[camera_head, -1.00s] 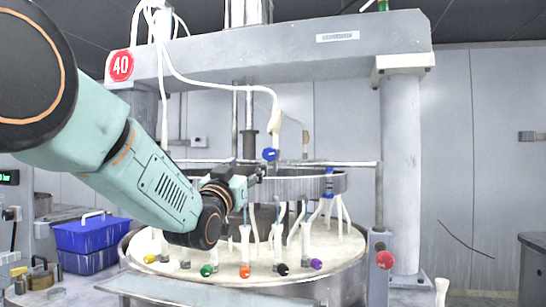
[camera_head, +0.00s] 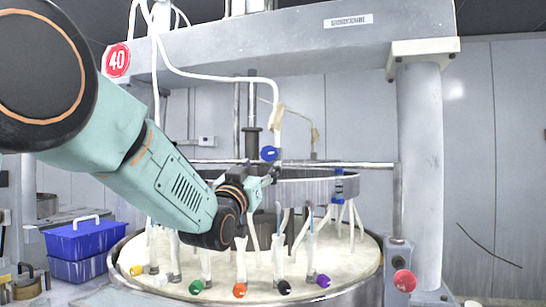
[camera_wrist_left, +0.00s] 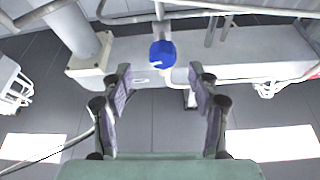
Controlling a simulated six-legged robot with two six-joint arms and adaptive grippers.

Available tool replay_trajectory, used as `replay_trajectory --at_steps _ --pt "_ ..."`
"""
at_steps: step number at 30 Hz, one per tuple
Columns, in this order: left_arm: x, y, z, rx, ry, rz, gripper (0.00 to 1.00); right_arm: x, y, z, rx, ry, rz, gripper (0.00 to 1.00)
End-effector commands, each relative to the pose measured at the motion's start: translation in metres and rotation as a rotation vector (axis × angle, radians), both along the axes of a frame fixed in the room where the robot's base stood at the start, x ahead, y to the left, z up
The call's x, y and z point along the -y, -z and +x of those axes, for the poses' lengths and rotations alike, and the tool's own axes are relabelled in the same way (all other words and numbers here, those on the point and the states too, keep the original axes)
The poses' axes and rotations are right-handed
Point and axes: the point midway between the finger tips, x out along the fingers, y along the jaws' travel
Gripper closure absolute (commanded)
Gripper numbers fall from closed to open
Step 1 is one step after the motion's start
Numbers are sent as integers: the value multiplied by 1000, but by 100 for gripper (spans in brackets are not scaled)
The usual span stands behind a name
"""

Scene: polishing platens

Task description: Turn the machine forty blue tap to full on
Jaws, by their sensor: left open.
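The blue tap (camera_head: 269,154) of machine forty hangs on a white hose under the beam, near the red 40 sign (camera_head: 116,60). My left gripper (camera_head: 266,178) is just below the tap in the head view, with its arm coming in from the left. In the left wrist view the tap (camera_wrist_left: 162,54) shows beyond and between the fingertips of the open left gripper (camera_wrist_left: 160,80). The jaws look empty, and the tap appears apart from them. A pale mark shows on the tap's face. My right gripper is not in view.
A metal ring (camera_head: 310,190) and a round platen table (camera_head: 330,258) with several coloured taps lie below. A post with a red knob (camera_head: 405,281) stands right. A blue box (camera_head: 85,240) is at left. Thin white hoses (camera_head: 205,72) hang close by.

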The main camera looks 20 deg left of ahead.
Motion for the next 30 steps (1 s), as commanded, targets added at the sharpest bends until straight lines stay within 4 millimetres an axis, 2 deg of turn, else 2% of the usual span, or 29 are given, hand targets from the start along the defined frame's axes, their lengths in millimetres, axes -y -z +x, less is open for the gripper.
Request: replay_trajectory --at_steps 5,21,30 --pt "0 -5 4 2 -1 0 39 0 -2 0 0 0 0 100" --pt "4 -28 61 1 -1 0 39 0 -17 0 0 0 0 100" --pt "5 -30 69 1 -1 0 39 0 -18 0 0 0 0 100"
